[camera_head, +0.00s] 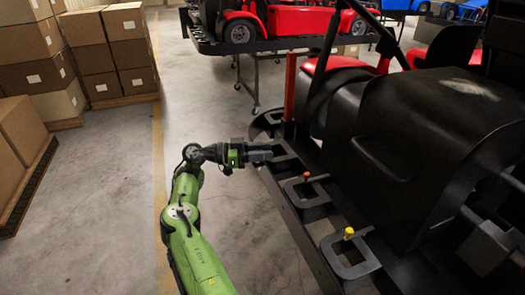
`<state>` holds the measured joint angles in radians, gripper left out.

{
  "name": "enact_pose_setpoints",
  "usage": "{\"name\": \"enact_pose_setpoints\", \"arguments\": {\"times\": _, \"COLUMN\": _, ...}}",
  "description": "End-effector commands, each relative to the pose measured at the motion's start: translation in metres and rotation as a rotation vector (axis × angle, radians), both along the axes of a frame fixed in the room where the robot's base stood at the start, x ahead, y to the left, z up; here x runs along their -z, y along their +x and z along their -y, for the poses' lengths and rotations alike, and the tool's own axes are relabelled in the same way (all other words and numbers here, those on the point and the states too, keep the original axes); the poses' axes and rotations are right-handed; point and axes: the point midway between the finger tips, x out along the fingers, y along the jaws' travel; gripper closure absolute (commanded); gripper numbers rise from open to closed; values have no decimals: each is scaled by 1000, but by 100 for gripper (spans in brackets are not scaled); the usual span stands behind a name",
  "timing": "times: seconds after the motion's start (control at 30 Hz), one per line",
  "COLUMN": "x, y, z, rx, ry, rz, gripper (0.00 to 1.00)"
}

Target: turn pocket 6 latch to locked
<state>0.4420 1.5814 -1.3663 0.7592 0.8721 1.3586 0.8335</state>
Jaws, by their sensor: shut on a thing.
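My gripper (262,153) is at the end of my green arm, level with a dark pocket (284,163) on the edge of the black kart stand. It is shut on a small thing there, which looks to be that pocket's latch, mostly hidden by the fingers. No pocket numbers can be read, and the latch's angle cannot be told. Nearer me, another pocket (307,197) has an orange latch knob (306,175). The nearest pocket (349,262) has a yellow latch knob (349,232). My gripper is apart from both knobs.
A large black kart body (430,140) stands close on the right. An orange-red post (290,85) rises just beyond my gripper. A red kart (290,20) is on a wheeled stand at the back. Stacked boxes (100,50) stand at the left. The floor left of my arm is clear.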

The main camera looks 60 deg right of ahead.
Motion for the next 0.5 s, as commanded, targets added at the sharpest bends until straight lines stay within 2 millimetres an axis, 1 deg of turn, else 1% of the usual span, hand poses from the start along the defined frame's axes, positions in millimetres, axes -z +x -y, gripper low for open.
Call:
{"name": "enact_pose_setpoints", "arguments": {"times": 0.2, "x": -1, "y": -2, "z": 0, "rx": 86, "ry": -3, "rz": -1, "gripper": 95}}
{"name": "enact_pose_setpoints", "arguments": {"times": 0.5, "x": -1, "y": -2, "z": -2, "rx": 136, "ry": -3, "rz": 3, "gripper": 95}}
